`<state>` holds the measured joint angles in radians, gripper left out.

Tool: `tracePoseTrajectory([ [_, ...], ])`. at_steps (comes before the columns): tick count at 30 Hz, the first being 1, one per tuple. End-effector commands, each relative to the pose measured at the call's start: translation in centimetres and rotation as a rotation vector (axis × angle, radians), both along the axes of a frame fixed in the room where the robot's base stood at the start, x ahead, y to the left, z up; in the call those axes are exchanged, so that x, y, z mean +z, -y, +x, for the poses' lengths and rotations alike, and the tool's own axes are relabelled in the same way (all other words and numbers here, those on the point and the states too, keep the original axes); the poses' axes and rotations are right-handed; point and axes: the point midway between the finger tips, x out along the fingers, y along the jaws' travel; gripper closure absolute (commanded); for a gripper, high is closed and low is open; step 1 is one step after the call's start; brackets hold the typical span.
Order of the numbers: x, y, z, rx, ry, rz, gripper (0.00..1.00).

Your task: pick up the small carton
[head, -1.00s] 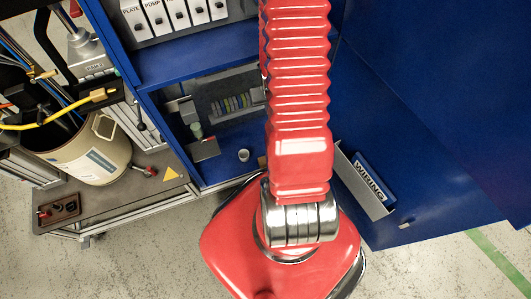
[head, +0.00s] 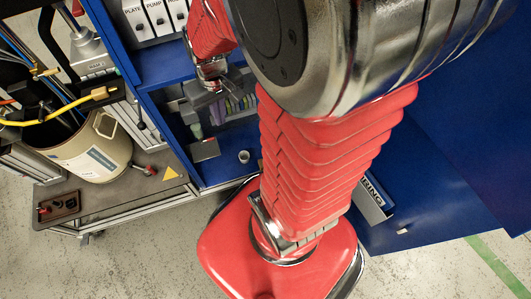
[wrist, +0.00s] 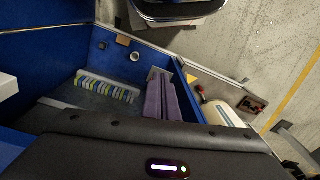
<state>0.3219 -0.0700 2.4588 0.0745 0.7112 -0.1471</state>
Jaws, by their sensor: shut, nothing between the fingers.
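A small brown carton (wrist: 123,40) lies on the blue cabinet floor in the wrist view, close to a small white cup. In the head view my arm hides nearly all of it. My gripper (wrist: 166,76) shows in the wrist view as two grey-purple fingers, shut together and empty, apart from the carton. In the head view my gripper (head: 217,108) is in the cabinet opening, above and left of the cup; its fingertips are hard to make out.
The white cup (head: 244,156) stands on the cabinet's lower shelf. A row of coloured items (wrist: 107,90) stands beside my fingers. A blue wall borders the bay. A cream drum (head: 93,150) stands on a cart at left.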

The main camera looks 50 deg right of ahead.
Motion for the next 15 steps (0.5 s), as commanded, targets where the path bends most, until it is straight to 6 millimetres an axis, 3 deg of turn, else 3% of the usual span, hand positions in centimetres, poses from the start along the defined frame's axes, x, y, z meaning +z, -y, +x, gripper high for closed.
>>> tracePoseTrajectory([
  [15, 10.7, -5.2, -0.2, 0.128, 0.234, -0.070, 1.00],
])
